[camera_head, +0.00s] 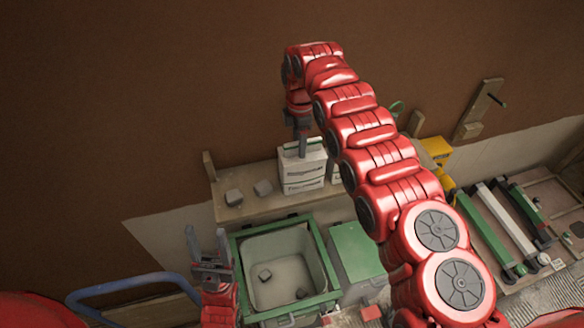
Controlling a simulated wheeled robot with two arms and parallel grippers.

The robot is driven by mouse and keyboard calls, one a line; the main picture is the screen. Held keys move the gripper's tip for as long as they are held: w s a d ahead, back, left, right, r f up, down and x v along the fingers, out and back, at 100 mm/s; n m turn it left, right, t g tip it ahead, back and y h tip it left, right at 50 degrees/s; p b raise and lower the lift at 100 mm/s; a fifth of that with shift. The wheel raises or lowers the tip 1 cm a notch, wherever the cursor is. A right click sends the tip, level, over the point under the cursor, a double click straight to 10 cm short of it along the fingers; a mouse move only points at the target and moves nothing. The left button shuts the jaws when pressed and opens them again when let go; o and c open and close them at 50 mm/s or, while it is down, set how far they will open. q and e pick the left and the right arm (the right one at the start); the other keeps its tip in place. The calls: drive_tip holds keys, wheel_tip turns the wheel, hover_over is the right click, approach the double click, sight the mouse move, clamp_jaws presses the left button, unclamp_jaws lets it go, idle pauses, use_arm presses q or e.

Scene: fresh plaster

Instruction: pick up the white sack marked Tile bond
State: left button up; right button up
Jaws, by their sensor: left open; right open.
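A white sack (304,172) with dark print stands upright on a wooden shelf (240,210) against the brown wall. The print is too small to read. My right gripper (301,150) points down at the top of the sack, with its fingers in front of or at its upper edge; I cannot tell whether they touch it. It is open. My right arm passes in front of the sack's right side and hides what lies just behind. My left gripper (207,240) is open and empty, pointing up at the lower left, beside the green-framed tub.
A blue tubular handle (120,287) is at lower left. Long tools (497,218) lie at right.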

drive_tip(key=shift+w+d, duration=0.2)
drive_tip(key=shift+d, duration=0.1)
drive_tip(key=shift+c, duration=0.3)
drive_tip(key=shift+w+d+f, duration=0.2)
drive_tip(key=shift+w+d, duration=0.05)
drive_tip(key=shift+d, duration=0.25)
drive_tip(key=c, duration=0.5)
drive_tip(key=shift+a, duration=0.1)
drive_tip(key=shift+c, duration=1.1)
drive_tip(key=shift+s+a+r, duration=0.15)
drive_tip(key=shift+s+a, duration=0.05)
drive_tip(key=shift+a, duration=0.15)
clamp_jaws()
drive_tip(key=shift+w, duration=0.1)
drive_tip(key=shift+d, duration=0.2)
drive_tip(key=shift+a, duration=0.1)
